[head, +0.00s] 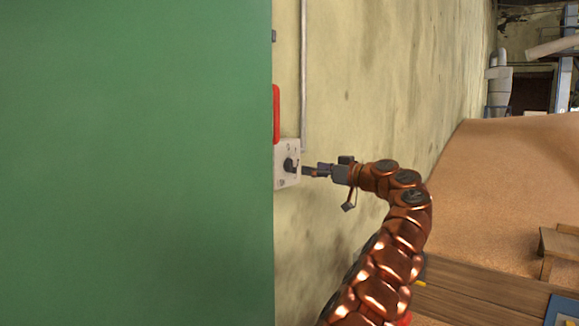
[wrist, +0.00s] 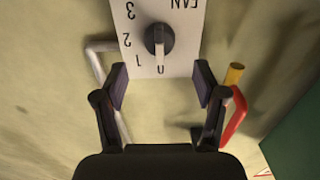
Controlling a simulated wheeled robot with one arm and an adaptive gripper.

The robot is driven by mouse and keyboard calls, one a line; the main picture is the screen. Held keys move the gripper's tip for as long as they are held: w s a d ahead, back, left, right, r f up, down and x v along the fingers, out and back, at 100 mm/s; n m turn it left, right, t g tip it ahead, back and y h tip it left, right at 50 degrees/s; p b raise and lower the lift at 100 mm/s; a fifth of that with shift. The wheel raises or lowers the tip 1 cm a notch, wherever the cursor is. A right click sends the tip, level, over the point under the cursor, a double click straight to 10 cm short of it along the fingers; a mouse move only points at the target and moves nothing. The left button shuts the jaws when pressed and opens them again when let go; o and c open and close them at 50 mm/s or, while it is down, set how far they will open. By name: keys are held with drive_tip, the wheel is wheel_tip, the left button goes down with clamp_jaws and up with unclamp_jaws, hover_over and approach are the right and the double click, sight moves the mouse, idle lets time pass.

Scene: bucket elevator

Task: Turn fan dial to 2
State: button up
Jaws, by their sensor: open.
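The fan dial (wrist: 159,40) is a dark round knob with a pale pointer bar, on a white plate (wrist: 188,55) marked FAN and 0, 1, 2, 3. The lettering appears upside down in the wrist view. The pointer aims at 0. In the head view the plate (head: 283,181) is on the wall beside the green panel, with the dial (head: 289,165) partly visible. My gripper (wrist: 161,84) is open, one finger on each side below the dial in the wrist view, with nothing between them. In the head view my gripper (head: 309,171) points at the dial from the right, close to it.
A large green panel (head: 135,160) fills the left of the head view. A red handle (head: 276,112) is just above the plate; it also shows in the wrist view (wrist: 236,114) right of my gripper. A grey pipe (head: 303,80) runs along the wall.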

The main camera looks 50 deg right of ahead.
sight(296, 165)
drive_tip(key=w, duration=0.2)
drive_tip(key=w+p, duration=0.1)
drive_tip(key=w, duration=0.4)
drive_tip(key=shift+a+p, duration=0.25)
drive_tip(key=shift+p, duration=0.15)
drive_tip(key=c, duration=1.2)
drive_tip(key=shift+o, duration=0.2)
